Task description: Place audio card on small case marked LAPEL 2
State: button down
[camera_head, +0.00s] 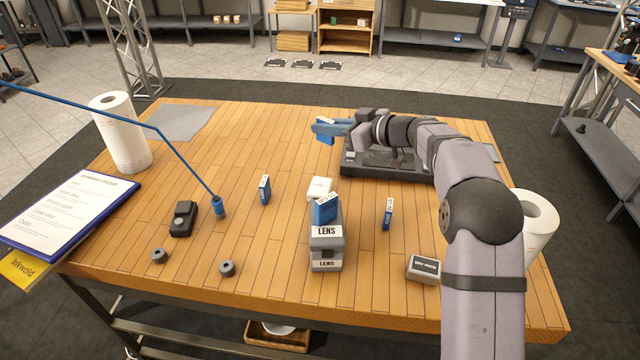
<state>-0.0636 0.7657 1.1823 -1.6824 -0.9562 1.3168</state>
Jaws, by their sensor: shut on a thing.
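Similar blue cards stand upright on the table, at left (264,190) and right (388,214). Another blue card (326,210) rests tilted on a stack of two grey cases (327,243) marked LENS. A small grey case (424,269) with a dark label lies at the front right; I cannot read the label. I see no readable LAPEL 2 marking.
A white object (320,186) is behind the stack. A dark device (362,164) lies under my arm. Paper rolls (119,132) stand left and right (538,215). A blue rod (176,150) crosses the left. A black gadget (183,219) and dark knobs (227,268) lie front left.

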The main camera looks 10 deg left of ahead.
jog(key=shift+s+a+f+n+g+y, duration=0.15)
jog(key=shift+a+f+n+g+y, duration=0.3)
jog(key=shift+f+n+g, duration=0.2)
send_over(322, 178)
jog(key=shift+f+p, duration=0.45)
jog(key=shift+f, duration=2.7)
jog(key=shift+f, duration=0.1)
jog(key=shift+f+p, duration=0.35)
jog(key=shift+f, duration=1.4)
jog(key=shift+f, duration=0.15)
jog(key=c, duration=1.8)
grip_release()
jog(key=shift+o, duration=0.2)
